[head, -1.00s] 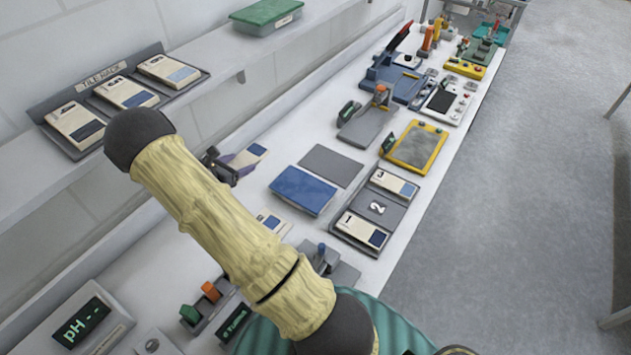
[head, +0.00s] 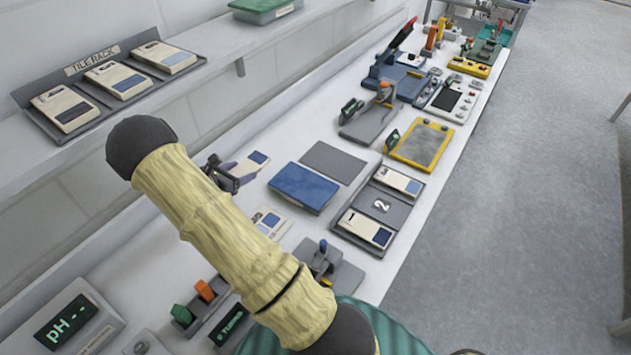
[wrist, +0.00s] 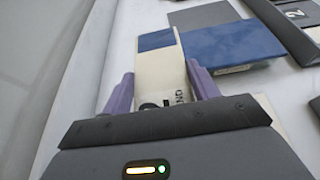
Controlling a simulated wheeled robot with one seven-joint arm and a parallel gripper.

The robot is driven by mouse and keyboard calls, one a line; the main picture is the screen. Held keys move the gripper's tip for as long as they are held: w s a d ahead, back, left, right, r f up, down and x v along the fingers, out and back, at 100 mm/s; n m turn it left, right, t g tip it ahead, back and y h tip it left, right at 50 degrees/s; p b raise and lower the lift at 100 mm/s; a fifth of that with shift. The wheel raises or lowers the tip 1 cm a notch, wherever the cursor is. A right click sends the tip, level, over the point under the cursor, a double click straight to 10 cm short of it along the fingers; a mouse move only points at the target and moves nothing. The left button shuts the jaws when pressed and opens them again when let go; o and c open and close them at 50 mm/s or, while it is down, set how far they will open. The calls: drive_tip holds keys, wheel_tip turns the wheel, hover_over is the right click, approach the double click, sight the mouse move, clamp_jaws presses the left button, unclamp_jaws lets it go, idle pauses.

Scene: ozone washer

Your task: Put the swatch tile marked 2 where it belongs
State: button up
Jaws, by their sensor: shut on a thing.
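My gripper (head: 238,170) is shut on a cream swatch tile (head: 256,161) with a blue end. In the wrist view the tile (wrist: 160,68) lies between the purple fingers, its blue end pointing away; its mark is partly hidden and I cannot read it surely. The grey tray (head: 388,206) on the bench has a bare middle place marked 2. A tile marked 3 (head: 399,180) lies at its far end and a tile marked 1 (head: 366,228) at its near end.
The tile rack (head: 95,88) on the shelf holds three tiles. Another tile (head: 270,221) lies on the bench, partly behind my arm. A flat grey mat (head: 333,162) lies beyond the blue pad. A grey device with a blue-knobbed lever (head: 328,265) stands nearer me.

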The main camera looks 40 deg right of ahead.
drive_tip(key=b, duration=0.3)
hover_over(246, 199)
drive_tip(key=shift+f, duration=2.5)
drive_tip(key=shift+f+b, duration=1.5)
drive_tip(key=shift+f, duration=1)
drive_tip(key=shift+f, duration=0.15)
drive_tip(key=o, duration=1.1)
